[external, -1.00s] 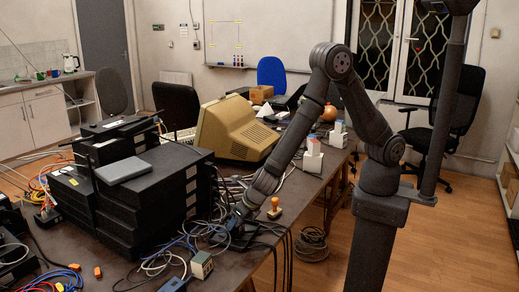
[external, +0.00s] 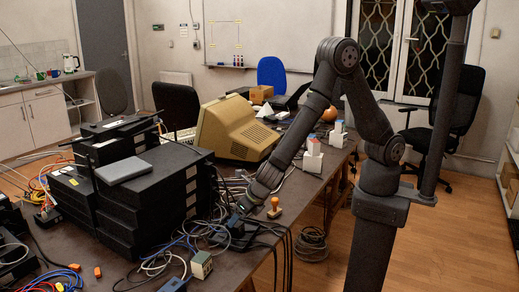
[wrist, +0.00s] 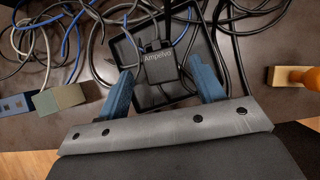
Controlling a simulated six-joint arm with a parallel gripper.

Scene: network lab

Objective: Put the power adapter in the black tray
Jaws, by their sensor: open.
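The power adapter, a small black block with "Ampelvo" printed on it (wrist: 157,73), lies inside the black tray (wrist: 125,52) in the wrist view, with a black cable running from its far end. My gripper (wrist: 160,66) has its two blue fingers spread, one on each side of the adapter, with visible gaps. In the external view, my gripper (external: 239,211) is just above the tray (external: 243,243) near the table's front edge. The adapter is hard to make out there among the dark shapes.
Tangled grey, blue and black cables surround the tray. A grey-green box (external: 201,265) stands to its left, and a wooden-handled stamp (external: 274,208) to its right. A stack of black equipment (external: 150,200) rises at the left, and a beige monitor (external: 236,130) stands behind.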

